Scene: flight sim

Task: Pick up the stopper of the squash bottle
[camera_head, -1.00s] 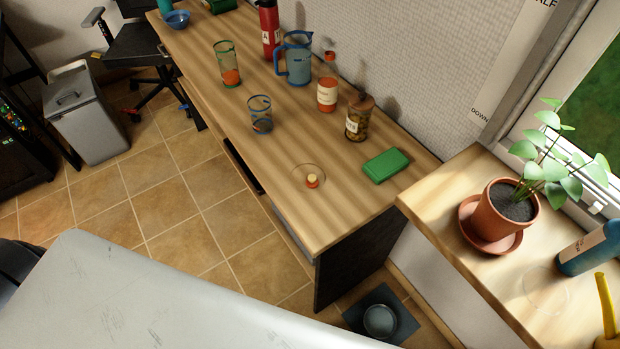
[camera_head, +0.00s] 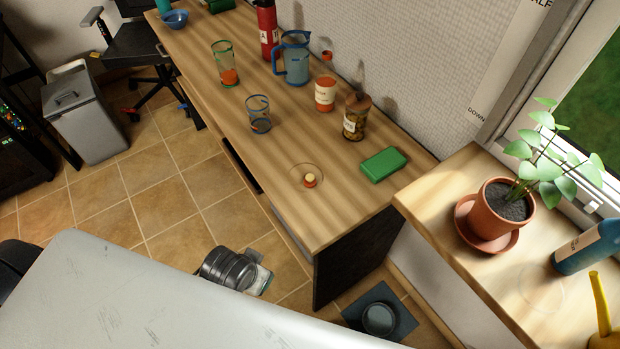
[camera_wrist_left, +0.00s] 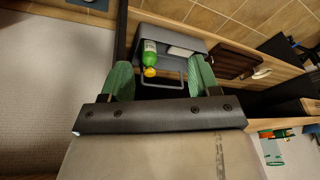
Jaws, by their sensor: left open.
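The small stopper (camera_head: 310,180), cream on top with an orange-red base, stands on the wooden desk near its front end, inside a faint ring mark. The squash bottle (camera_head: 325,93), with orange contents and a white label, stands upright further back; its neck top looks reddish. My left gripper (camera_wrist_left: 160,75) shows in the left wrist view with two green fingers spread apart and nothing between them. The stopper is not seen in that view. In the head view, a dark part of my arm (camera_head: 228,268) is low in front of the desk, apart from the stopper. My right gripper is not in view.
A green block (camera_head: 384,165) lies right of the stopper. A jar (camera_head: 355,117), a blue-rimmed glass (camera_head: 259,114) and a blue jug (camera_head: 293,60) stand behind. The wrist view shows a grey open box (camera_wrist_left: 168,50) holding a green bottle (camera_wrist_left: 149,54). The desk around the stopper is clear.

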